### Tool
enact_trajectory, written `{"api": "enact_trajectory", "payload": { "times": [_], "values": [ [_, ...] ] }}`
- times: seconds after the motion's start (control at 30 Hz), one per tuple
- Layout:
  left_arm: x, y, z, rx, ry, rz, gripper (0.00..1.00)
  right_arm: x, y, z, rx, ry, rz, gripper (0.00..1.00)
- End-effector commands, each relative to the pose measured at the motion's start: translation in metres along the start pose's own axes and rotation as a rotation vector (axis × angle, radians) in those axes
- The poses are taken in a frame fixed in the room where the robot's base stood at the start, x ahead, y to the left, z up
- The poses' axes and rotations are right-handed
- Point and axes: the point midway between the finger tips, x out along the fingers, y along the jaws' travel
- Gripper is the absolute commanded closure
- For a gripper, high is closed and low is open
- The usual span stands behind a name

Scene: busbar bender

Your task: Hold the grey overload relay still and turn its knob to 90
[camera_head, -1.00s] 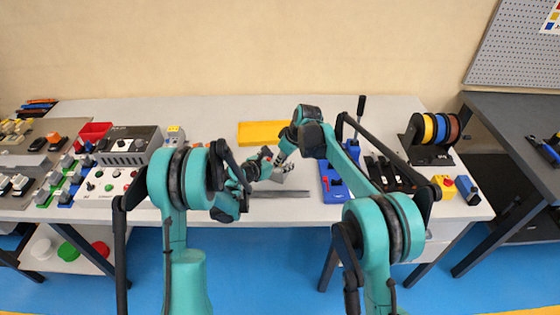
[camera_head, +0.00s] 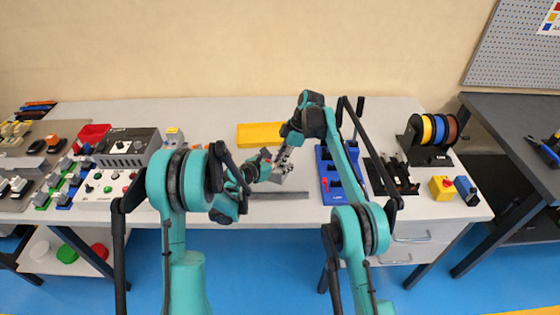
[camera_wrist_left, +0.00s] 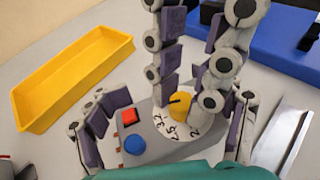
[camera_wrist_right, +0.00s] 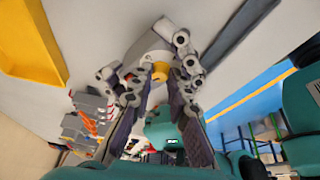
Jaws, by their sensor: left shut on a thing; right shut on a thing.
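The grey overload relay (camera_wrist_left: 165,137) lies on the bench in the left wrist view, with a red button (camera_wrist_left: 129,116), a blue button (camera_wrist_left: 135,145) and a white numbered dial (camera_wrist_left: 163,122). Its yellow knob (camera_wrist_left: 181,107) stands on the dial and also shows in the right wrist view (camera_wrist_right: 188,62). My left gripper (camera_wrist_left: 168,128) is shut on the relay, one finger on each side. My right gripper (camera_head: 281,163) comes from the opposite side and is shut on the knob. Its fingers hide part of the dial, and I cannot tell which number the knob points to.
A yellow tray (camera_head: 262,135) lies behind the grippers. A blue tray (camera_head: 338,190) stands to their right. A grey metal strip (camera_head: 280,196) lies at the bench's front edge. A control box (camera_head: 128,148) stands to the left.

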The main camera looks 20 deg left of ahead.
Motion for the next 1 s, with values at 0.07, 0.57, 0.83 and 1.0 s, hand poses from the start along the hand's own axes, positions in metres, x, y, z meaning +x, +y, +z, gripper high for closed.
{"api": "enact_trajectory", "payload": {
  "times": [0.07,0.57,0.83,1.0],
  "values": [
    [-0.0004,-0.0011,-0.0007,0.001,0.002,-0.002,0.67,-0.0004,0.0018,0.001,-0.026,0.0,-0.006,1.0],
    [-0.0005,-0.0013,-0.0009,0.002,0.002,-0.003,0.67,-0.0006,0.0006,0.0013,-0.077,-0.001,-0.027,1.0],
    [-0.0005,-0.001,-0.0009,0.002,0.002,-0.002,0.67,-0.0006,0.0005,0.0012,-0.076,-0.001,-0.028,0.74],
    [-0.0003,-0.0006,-0.0007,0.001,0.002,-0.001,0.67,-0.0003,0.0002,0.001,-0.076,-0.001,-0.029,0.74]
  ]
}}
